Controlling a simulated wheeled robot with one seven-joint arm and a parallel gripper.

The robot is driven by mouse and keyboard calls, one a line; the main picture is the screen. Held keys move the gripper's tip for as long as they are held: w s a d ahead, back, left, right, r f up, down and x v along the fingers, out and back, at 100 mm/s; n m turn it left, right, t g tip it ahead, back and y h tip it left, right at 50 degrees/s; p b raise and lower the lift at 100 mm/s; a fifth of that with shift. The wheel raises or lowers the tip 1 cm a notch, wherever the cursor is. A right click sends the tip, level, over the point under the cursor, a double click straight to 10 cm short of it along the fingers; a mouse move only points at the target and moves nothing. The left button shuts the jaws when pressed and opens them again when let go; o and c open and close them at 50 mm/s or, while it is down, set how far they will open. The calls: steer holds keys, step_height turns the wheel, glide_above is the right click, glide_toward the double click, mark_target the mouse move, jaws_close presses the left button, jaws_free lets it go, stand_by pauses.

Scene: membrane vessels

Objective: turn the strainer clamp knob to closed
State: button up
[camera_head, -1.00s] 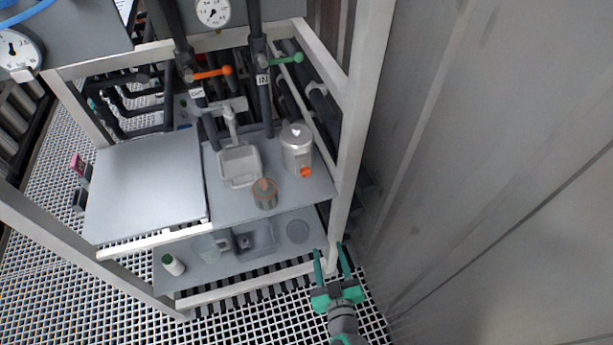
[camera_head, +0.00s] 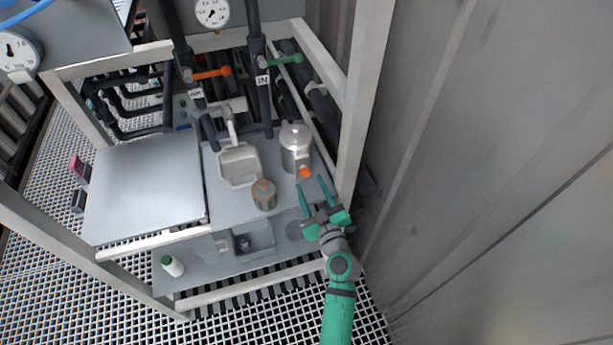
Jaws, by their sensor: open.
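The strainer looks to be the grey metal canister (camera_head: 295,146) with a domed lid, standing upright on the right part of the upper shelf. An orange knob (camera_head: 305,172), which looks like its clamp knob, sits low on its front side. My gripper (camera_head: 311,183) is open, with two green fingers pointing up the picture towards the knob. The fingertips appear just below the knob, one to each side; I cannot tell whether they touch it. Nothing is held between them. The knob's marking is too small to read.
A brown-lidded jar (camera_head: 264,195) stands left of my gripper, and a grey open tray (camera_head: 240,166) is behind it. The white frame post (camera_head: 352,140) rises close on the right. An orange lever (camera_head: 212,73) and a green lever (camera_head: 285,59) are on pipes at the back.

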mark_target(306, 175)
steer(key=shift+x, duration=2.4)
steer(key=shift+d, duration=0.1)
steer(key=shift+c, duration=0.4)
steer(key=shift+s, duration=0.1)
steer(key=c, duration=1)
